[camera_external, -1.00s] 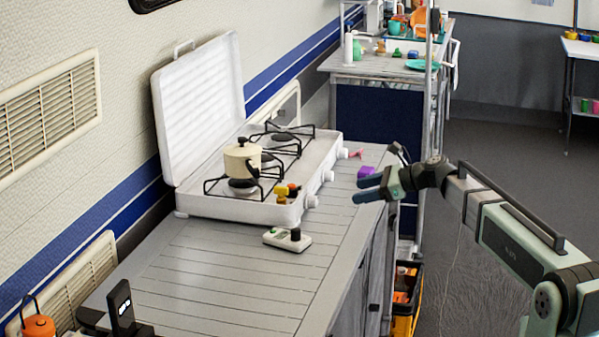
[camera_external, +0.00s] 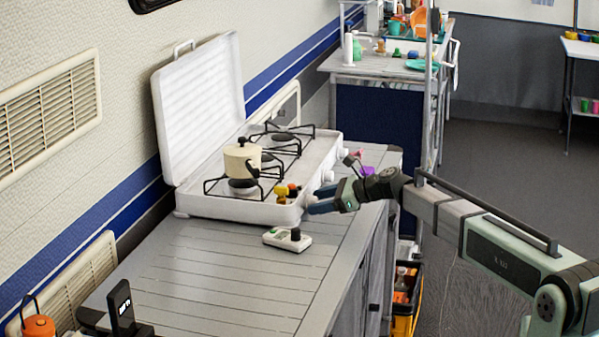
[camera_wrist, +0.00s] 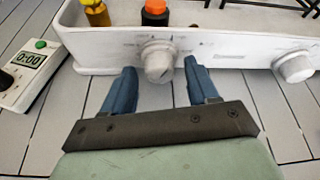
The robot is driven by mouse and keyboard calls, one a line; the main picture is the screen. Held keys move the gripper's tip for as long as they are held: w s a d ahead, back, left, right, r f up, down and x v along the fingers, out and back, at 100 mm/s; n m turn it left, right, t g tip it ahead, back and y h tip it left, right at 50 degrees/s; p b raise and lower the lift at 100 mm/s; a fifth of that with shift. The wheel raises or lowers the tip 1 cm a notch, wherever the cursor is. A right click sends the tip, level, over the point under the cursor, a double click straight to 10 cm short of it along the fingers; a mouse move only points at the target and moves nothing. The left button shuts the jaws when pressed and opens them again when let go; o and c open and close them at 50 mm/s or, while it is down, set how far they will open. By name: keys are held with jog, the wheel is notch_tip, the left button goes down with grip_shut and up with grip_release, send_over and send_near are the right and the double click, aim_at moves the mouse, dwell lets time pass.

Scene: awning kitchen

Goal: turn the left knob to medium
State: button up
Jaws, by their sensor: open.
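The white camping stove (camera_external: 232,206) stands on the slatted counter with its lid up. Its left knob (camera_wrist: 157,62) is a round white knob on the front panel, seen in the wrist view. My gripper (camera_wrist: 158,78) is open, with one blue finger on each side of this knob. Whether the fingers touch it I cannot tell. In the external view my gripper (camera_external: 312,200) is at the stove's front near its left end, and its fingers hide that knob. Another white knob (camera_wrist: 293,66) is farther right. The knob markings are too small to read.
A cream pot (camera_external: 242,158) stands on a burner. A yellow bottle (camera_wrist: 96,13) and an orange-topped bottle (camera_wrist: 155,13) stand on the stove's front edge above the knob. A white timer (camera_wrist: 28,68) lies to the left. The counter in front is clear.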

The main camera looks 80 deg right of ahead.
jog(key=c, duration=1)
dwell(1.0)
jog(key=o, duration=1)
jog(key=v, duration=1.3)
jog(key=shift+s+r, duration=0.2)
jog(key=shift+s, duration=0.2)
